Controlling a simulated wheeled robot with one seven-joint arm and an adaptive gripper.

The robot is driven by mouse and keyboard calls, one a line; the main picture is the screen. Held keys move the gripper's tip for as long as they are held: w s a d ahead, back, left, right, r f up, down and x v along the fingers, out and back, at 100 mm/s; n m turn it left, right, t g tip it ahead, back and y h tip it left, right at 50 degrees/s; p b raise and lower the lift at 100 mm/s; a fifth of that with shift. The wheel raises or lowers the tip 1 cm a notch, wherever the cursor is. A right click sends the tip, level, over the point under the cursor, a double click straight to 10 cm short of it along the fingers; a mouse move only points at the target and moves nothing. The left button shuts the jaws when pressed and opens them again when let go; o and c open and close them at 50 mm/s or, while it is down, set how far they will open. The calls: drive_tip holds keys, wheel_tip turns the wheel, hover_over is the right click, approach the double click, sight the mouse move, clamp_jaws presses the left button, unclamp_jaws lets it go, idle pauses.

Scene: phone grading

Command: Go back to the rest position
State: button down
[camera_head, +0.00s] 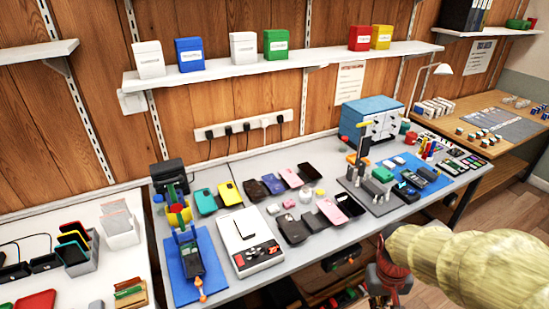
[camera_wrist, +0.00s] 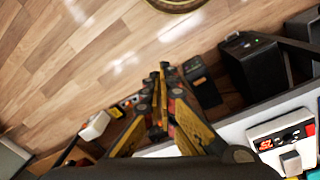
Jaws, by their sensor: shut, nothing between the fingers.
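My gripper (camera_wrist: 164,72) is shut and empty in the wrist view, its two dark and yellow fingers together. It points down past the front edge of the bench, over the wood floor (camera_wrist: 95,55). In the head view my arm, in a pale yellow sleeve, comes in from the lower right. The wrist end (camera_head: 388,275) is in front of the bench (camera_head: 313,247), beyond its front edge. The fingertips are hard to make out in that view.
The bench holds several phones, a white device with a display (camera_head: 247,242), a blue mat (camera_head: 182,270), a grey tool stand (camera_head: 376,197) and a blue cabinet (camera_head: 372,112). Dark boxes (camera_wrist: 255,65) stand below the bench. A wooden table (camera_head: 485,148) is at the right. The floor in front is open.

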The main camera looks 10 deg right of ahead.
drive_tip(key=s+a+r+n+t, duration=0.1)
drive_tip(key=a+r+t, duration=0.1)
drive_tip(key=a+r, duration=0.3)
drive_tip(key=s+a+r+n+t+y, duration=0.1)
drive_tip(key=a+r, duration=0.5)
drive_tip(key=r, duration=0.7)
drive_tip(key=s+t, duration=0.1)
drive_tip(key=t, duration=0.1)
drive_tip(key=shift+s+a+t, duration=0.2)
drive_tip(key=shift+s+t, duration=0.05)
drive_tip(key=shift+t, duration=0.05)
